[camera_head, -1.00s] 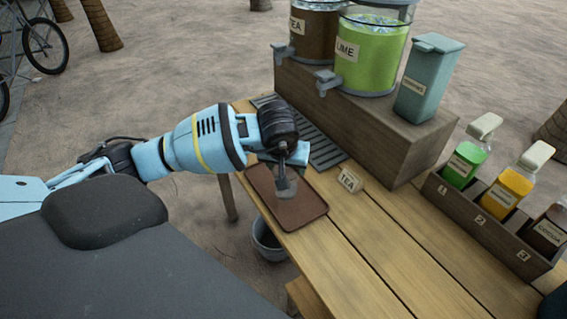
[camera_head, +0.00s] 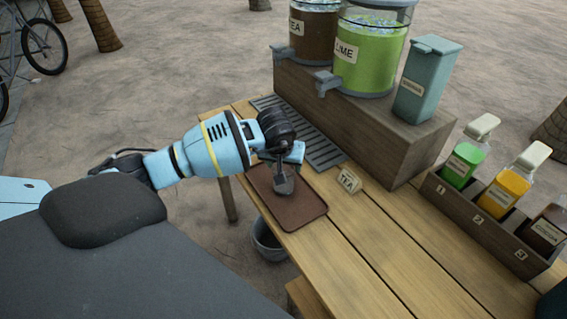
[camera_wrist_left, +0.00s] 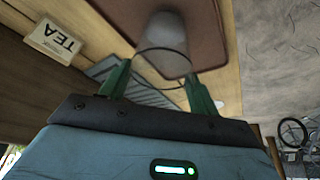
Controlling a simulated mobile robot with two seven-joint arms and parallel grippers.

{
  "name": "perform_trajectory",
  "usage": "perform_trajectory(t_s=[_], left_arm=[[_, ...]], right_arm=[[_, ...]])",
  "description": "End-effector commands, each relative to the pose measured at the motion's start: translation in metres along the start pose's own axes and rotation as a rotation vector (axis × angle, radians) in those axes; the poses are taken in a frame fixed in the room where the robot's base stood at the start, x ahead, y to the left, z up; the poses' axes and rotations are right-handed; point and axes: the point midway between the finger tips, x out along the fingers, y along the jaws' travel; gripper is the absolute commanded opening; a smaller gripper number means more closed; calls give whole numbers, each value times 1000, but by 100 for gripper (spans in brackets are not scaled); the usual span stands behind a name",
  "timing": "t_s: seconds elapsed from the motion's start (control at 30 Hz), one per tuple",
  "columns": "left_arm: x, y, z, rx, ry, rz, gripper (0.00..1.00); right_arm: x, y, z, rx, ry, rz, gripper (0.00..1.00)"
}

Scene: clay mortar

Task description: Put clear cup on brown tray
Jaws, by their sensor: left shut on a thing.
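The clear cup (camera_head: 284,186) is small and see-through, and it hangs below my left gripper (camera_head: 281,168) over the brown tray (camera_head: 300,215). The tray lies flat at the table's left end. In the left wrist view the gripper (camera_wrist_left: 160,78) has its green fingers on either side of the cup (camera_wrist_left: 166,45), shut on it near its rim. The cup's base is over the tray (camera_wrist_left: 110,12). I cannot tell whether the base touches the tray. My right gripper is not in view.
A TEA sign (camera_head: 348,180) stands right of the tray. A slatted grate (camera_head: 318,145) lies behind, before a wooden stand (camera_head: 370,125) with a tea dispenser (camera_head: 313,30), a lime dispenser (camera_head: 365,55) and a teal bin (camera_head: 428,80). A bottle rack (camera_head: 480,225) is at right.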

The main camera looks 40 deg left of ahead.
Motion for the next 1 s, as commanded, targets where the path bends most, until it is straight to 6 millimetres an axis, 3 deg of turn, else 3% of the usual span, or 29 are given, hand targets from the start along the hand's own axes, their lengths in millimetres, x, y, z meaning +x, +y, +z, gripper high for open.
perform_trajectory(t_s=[0.3, 0.33, 0.47, 0.77, 1.0], left_arm=[[4, 0, 2, 1, -1, 0, 22], [4, 0, 2, 1, -1, 0, 65], [3, 0, 2, 0, -1, 0, 82], [2, 0, 1, 0, -1, 1, 83], [-24, 0, -2, 1, 4, 2, 83]], right_arm=[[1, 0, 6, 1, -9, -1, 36], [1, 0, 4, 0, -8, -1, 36], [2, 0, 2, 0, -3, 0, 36], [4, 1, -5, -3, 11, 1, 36], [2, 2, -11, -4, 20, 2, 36]])
